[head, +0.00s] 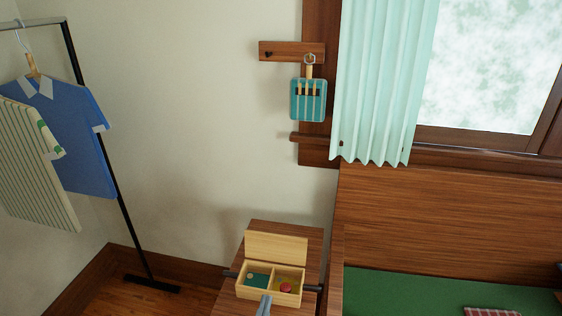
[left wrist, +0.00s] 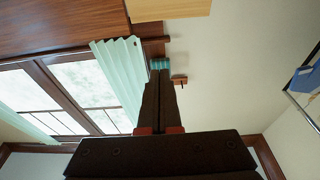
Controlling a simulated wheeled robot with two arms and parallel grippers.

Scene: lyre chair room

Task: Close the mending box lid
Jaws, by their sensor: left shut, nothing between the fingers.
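The mending box (head: 269,293) is a light wooden box with compartments, standing on a small wooden stand. Its lid (head: 276,247) is open and stands up along the far edge of the box. A pale wooden panel at the top edge of the left wrist view (left wrist: 170,9) looks like part of this lid. My left gripper (head: 266,299) comes in from the bottom edge, in front of the box. Its fingers (left wrist: 160,74) are together and empty in the left wrist view. Whether it touches the box, I cannot tell. My right gripper is not in view.
The stand top (head: 281,229) is narrow, with dark bars at both sides of the box. A green-covered bed (head: 400,290) lies to the right. A teal pouch (head: 308,101) hangs above on the wall. A clothes rack (head: 120,195) with shirts stands left.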

